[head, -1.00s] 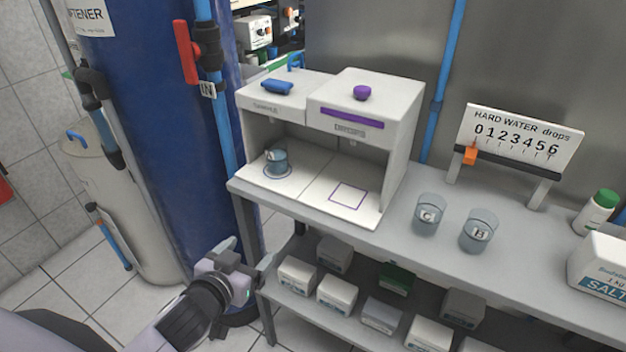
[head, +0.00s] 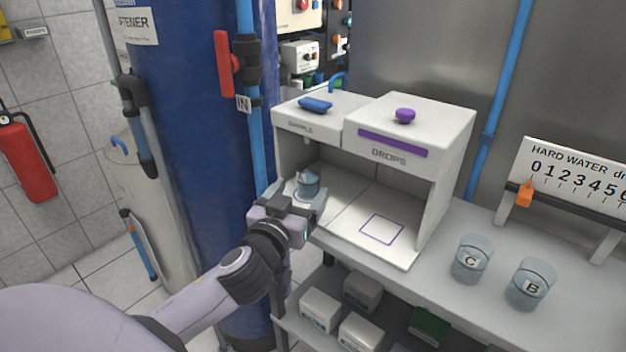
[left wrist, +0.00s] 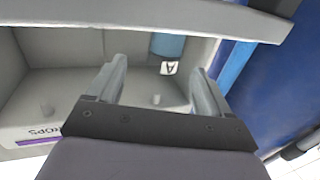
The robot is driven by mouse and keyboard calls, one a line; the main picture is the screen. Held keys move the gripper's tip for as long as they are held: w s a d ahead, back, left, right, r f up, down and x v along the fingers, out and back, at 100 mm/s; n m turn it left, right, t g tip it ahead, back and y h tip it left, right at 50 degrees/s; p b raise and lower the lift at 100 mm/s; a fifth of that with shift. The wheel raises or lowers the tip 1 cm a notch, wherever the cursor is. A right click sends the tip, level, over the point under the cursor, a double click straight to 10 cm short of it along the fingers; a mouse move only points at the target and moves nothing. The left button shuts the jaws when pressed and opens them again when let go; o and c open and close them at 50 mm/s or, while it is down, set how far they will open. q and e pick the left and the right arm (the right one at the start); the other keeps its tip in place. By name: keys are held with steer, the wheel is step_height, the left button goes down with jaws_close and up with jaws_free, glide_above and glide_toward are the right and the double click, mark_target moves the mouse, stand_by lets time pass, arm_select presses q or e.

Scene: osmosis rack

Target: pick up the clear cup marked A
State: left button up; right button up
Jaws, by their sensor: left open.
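The clear cup marked A (head: 308,183) stands upright with bluish liquid in the left bay of the white dispenser (head: 405,128). In the left wrist view the cup (left wrist: 167,47) and its A label show upside down, ahead of and between my fingers. My left gripper (head: 298,196) is at the front of the bay, open, and partly hides the cup in the head view. Its two fingers (left wrist: 158,66) are apart with nothing held; whether either touches the cup I cannot tell. My right gripper is not in view.
Cups C (head: 472,259) and B (head: 530,284) stand on the bench right of the dispenser. The right bay, with a purple square (head: 382,229), is empty. A blue tank (head: 195,120) stands close on the left. Boxes (head: 320,309) fill the lower shelf.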

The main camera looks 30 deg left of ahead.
mark_target(304, 177)
arm_select(q)
steer(key=shift+w+a+r, duration=0.1)
steer(key=shift+w+r, duration=0.05)
steer(key=shift+w, duration=0.15)
steer(key=shift+w+a+r, duration=0.1)
steer(key=shift+w+a, duration=0.05)
steer(key=shift+w, duration=0.35)
steer(key=x, duration=0.2)
steer(key=p+x, duration=0.1)
steer(key=x, duration=0.1)
steer(key=shift+s+a+r, duration=0.1)
steer(key=shift+a+r, duration=0.1)
steer(key=shift+a, duration=0.05)
steer(key=shift+w+a, duration=0.1)
steer(key=shift+w, duration=0.3)
steer(key=c, duration=1.1)
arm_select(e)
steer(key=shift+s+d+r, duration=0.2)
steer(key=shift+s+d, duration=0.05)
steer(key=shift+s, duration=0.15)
arm_select(q)
steer(key=shift+r, duration=0.1)
